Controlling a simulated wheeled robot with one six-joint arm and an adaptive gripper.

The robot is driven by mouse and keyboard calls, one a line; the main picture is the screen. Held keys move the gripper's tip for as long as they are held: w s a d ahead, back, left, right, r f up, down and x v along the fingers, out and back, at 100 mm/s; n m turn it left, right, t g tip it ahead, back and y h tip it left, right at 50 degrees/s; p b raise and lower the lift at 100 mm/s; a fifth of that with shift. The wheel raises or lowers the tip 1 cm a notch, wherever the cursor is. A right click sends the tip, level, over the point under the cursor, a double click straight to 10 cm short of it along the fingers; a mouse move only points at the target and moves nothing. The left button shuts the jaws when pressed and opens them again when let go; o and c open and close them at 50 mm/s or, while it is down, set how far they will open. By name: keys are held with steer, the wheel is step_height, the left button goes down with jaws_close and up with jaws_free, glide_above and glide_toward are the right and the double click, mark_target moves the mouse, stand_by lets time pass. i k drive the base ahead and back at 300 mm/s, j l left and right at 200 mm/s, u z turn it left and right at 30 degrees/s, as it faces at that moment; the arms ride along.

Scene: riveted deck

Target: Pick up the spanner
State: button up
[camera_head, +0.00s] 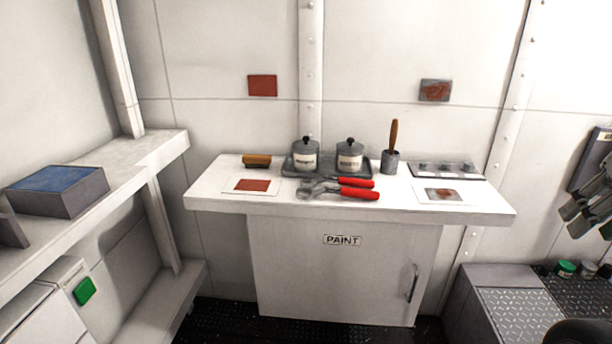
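A tool with grey metal jaws and bright red handles (358,194) lies near the front middle of the white worktop. Two red grips lie close together pointing right, with grey ends to the left, so I cannot tell whether this is one tool or two overlapping ones. It is the only thing here that looks like the spanner. My gripper (590,203) seems to be the dark grey jointed shape cut off at the right edge, well apart from the tool. Its opening cannot be made out.
Two lidded grey pots (349,158) stand on a dark tray behind the tool. A wooden-handled brush stands in a cup (390,162). A brush (256,161), sample cards and a switch strip (447,170) share the worktop (300,208). A shelf with a blue-topped box (58,192) is left.

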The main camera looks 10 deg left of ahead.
mark_target(354, 182)
steer(key=i+l+u, duration=0.2)
steer(key=i+u, duration=0.15)
steer(key=i+l+u, duration=0.7)
steer(key=k+j, duration=0.05)
steer(key=j, duration=0.05)
